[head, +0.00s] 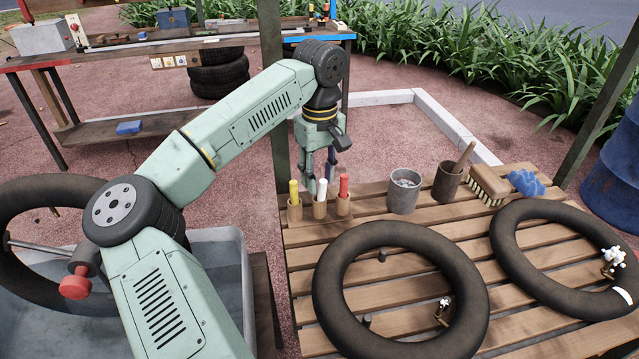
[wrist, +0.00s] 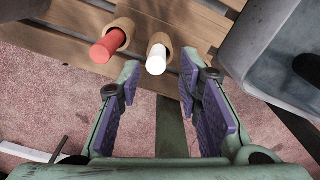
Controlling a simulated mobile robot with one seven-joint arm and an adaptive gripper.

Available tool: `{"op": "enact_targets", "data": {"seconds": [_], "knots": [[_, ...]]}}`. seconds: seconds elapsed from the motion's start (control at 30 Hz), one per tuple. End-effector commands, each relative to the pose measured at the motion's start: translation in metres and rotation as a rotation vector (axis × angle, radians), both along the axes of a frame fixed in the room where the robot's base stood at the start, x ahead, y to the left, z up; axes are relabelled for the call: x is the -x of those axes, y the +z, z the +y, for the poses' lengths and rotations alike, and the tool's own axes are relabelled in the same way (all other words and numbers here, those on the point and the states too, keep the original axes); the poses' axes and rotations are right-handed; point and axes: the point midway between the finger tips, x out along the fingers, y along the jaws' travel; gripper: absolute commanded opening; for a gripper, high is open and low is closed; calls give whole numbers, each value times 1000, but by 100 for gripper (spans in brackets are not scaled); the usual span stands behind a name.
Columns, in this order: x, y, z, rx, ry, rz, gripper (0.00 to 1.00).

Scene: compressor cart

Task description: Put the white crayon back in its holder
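The white crayon (head: 321,188) stands upright in the middle wooden cup (head: 320,209) of the holder on the slatted table. It also shows in the wrist view (wrist: 157,62), with its cup (wrist: 152,40) around its lower part. A yellow crayon (head: 294,190) stands in the left cup and a red crayon (head: 343,185) in the right cup. The red one shows in the wrist view (wrist: 104,48). My gripper (head: 320,178) is just behind the holder. Its purple-padded fingers (wrist: 160,85) are apart and empty, with the white crayon near the gap between their tips, apparently untouched.
A grey cup (head: 404,192), a brown pot (head: 448,182), a brush (head: 489,186) and a blue cloth (head: 525,182) stand right of the holder. Two inner tubes (head: 335,290) (head: 510,265) lie on the table. A grey tub (head: 232,250) is at left.

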Motion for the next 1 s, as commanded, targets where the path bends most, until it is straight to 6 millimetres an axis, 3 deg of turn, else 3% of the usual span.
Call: {"op": "enact_targets", "data": {"seconds": [0.2, 0.43, 0.6, 1.0], "knots": [[0, 49, 0, -1, 2, -3, 32], [0, 86, 0, 0, 1, -2, 32], [0, 97, 0, 1, 0, 0, 32], [0, 98, 0, 1, 0, -1, 32]]}}
